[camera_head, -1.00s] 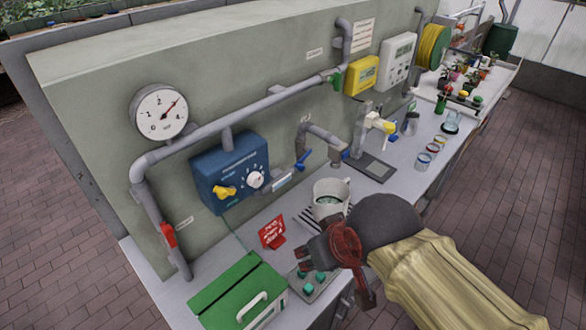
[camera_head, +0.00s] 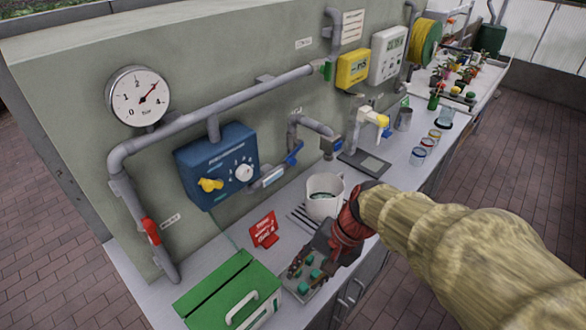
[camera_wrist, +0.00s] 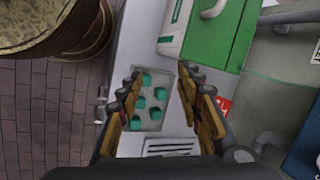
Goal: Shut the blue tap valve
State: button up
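The blue tap valve lever (camera_head: 294,154) is on the grey tap pipe (camera_head: 312,124) at the wall, just right of the blue control box, and it slants upward to the right. The tap spout bends down above the white pail (camera_head: 324,194). My gripper (camera_head: 303,268) is low over the bench, in front of and below the valve and apart from it. In the wrist view my gripper (camera_wrist: 160,78) is open, with its fingers on either side above a small tray of teal cubes (camera_wrist: 151,98). The valve cannot be made out in the wrist view.
A green box with a white handle (camera_head: 228,290) and a red sign (camera_head: 263,229) stand left of my gripper. The blue control box (camera_head: 218,165) with a yellow knob is on the wall. The white pail stands between my gripper and the tap.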

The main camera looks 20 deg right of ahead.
jog(key=w+f+m+t+y+b, duration=0.2)
jog(key=w+f+m+y, duration=0.1)
jog(key=w+m, duration=0.45)
jog(key=m+t+h+b, duration=0.1)
jog(key=m+t+h, duration=0.1)
jog(key=m+t, duration=1.7)
send_near(295, 162)
notch_tip(295, 162, up, 5)
jog(key=w+m+g, duration=0.2)
jog(key=m+g, duration=0.4)
jog(key=b+x, duration=0.2)
jog(key=x, duration=0.5)
jog(key=shift+w+a+f, duration=0.1)
jog(key=shift+w+f, duration=0.1)
jog(key=shift+w, duration=0.05)
jog(key=shift+c, duration=0.2)
jog(key=c, duration=0.9)
grip_shut()
jog(key=shift+r, duration=0.15)
